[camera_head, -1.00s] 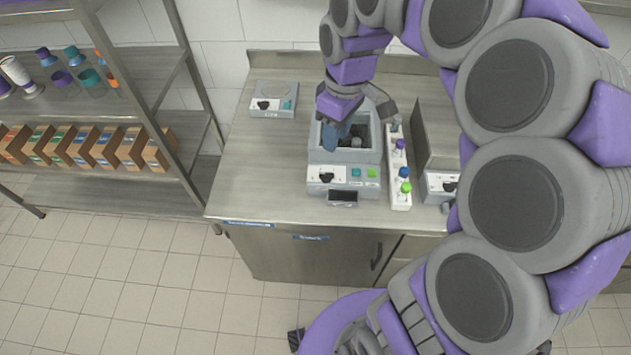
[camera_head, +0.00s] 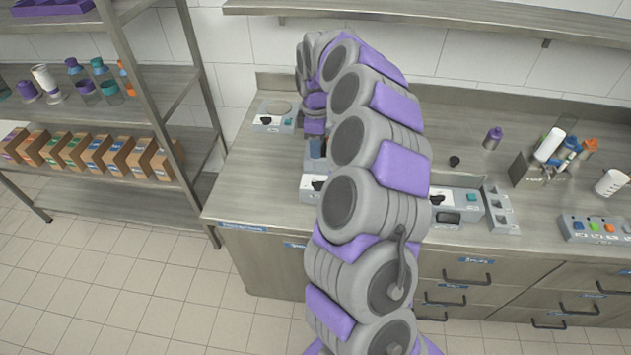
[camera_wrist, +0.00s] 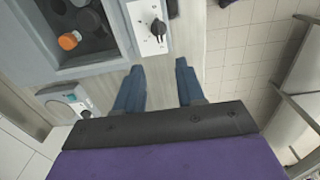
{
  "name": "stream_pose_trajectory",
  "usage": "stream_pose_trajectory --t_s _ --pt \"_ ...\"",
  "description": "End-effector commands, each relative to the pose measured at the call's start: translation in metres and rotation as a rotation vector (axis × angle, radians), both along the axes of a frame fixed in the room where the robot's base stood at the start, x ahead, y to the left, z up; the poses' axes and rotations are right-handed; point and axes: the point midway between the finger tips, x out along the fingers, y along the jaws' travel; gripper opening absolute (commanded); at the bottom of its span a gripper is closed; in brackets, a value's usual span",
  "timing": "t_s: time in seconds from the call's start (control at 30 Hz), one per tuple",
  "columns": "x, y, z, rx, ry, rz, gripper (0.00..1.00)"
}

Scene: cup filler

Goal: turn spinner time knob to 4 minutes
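The spinner's white dial panel (camera_wrist: 148,27) shows up close in the wrist view, with a black time knob (camera_wrist: 158,27) carrying a white pointer mark. The dial's printed numbers are too small to read. My gripper (camera_wrist: 158,67) is open and empty, its two blue fingers apart. The fingertips are below the knob in the picture, and I see no contact with it. In the head view my arm hides most of the spinner; a strip of its front panel (camera_head: 308,189) and the dark knob (camera_head: 318,185) show. A blue finger (camera_head: 317,148) of my gripper shows above them.
The spinner's grey basin (camera_wrist: 108,60) holds dark round slots and an orange-capped vial (camera_wrist: 69,41). Another knobbed device (camera_head: 275,121) stands at the counter's back left, another (camera_head: 456,208) to the right. A shelf rack (camera_head: 180,90) stands left.

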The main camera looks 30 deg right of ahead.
Motion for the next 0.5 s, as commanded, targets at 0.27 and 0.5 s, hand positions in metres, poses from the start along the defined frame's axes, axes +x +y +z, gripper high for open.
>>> stream_pose_trajectory --t_s 0.27,0.5 --pt "-0.002 -0.006 -0.061 0.008 0.006 0.0 0.38" --pt "-0.001 -0.004 -0.106 0.005 0.004 -0.001 0.38"
